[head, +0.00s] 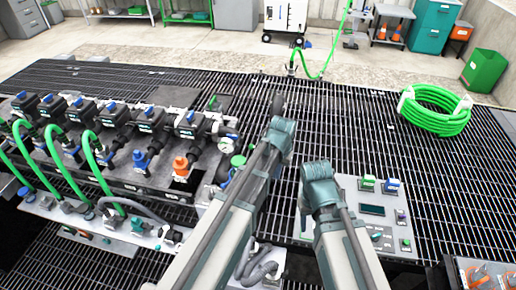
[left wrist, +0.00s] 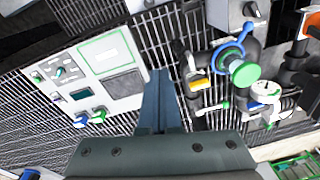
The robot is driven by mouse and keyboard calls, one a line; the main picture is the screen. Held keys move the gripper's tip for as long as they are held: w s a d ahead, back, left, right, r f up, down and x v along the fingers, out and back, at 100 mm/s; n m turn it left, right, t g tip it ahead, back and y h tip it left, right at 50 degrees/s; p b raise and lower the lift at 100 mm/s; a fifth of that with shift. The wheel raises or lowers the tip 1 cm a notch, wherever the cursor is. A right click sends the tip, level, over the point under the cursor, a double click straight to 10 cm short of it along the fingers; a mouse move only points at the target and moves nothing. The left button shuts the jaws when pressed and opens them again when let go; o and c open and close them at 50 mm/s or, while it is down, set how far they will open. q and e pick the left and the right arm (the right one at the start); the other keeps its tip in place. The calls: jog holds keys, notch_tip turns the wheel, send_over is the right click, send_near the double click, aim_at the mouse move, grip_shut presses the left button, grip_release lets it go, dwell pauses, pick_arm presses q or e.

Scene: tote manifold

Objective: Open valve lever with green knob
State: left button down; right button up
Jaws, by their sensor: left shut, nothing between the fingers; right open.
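A round green knob (head: 238,160) stands at the right end of the valve manifold in the head view, just left of my left arm. In the left wrist view the green knob (left wrist: 245,72) is large, with a blue ring beside it, right of the fingers. My left gripper (head: 278,103) is shut and empty, apart from the knob. Its closed dark fingers (left wrist: 160,95) point over the grating between a panel and the piping. My right gripper (head: 305,203) is open at the left edge of the control panel, its fingers mostly hidden by my arm.
The manifold (head: 130,130) carries several blue-handled valves, an orange knob (head: 180,164) and green hoses. A control panel (head: 375,205) lies at the right. A gauge (left wrist: 265,92) sits close to the green knob. A coiled green hose (head: 435,110) lies farther back. Open grating lies ahead.

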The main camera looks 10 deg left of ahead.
pick_arm(q)
jog(key=w+a+f+n+t+b, duration=0.15)
jog(key=w+a, duration=0.35)
jog(key=w, duration=0.5)
jog(key=w+a+f+b, duration=0.2)
jog(key=w+a, duration=0.2)
jog(key=w, duration=0.6)
jog(key=w+a+f+n+t+b, duration=0.15)
jog(key=w+a, duration=0.35)
jog(key=w, duration=0.5)
notch_tip(320, 180, down, 10)
jog(key=b, duration=0.9)
jog(key=shift+s+f+m+b, duration=0.2)
jog(key=shift+s+m+b, duration=0.1)
jog(key=shift+b, duration=0.1)
pick_arm(e)
notch_tip(320, 180, down, 17)
jog(key=shift+r, duration=0.2)
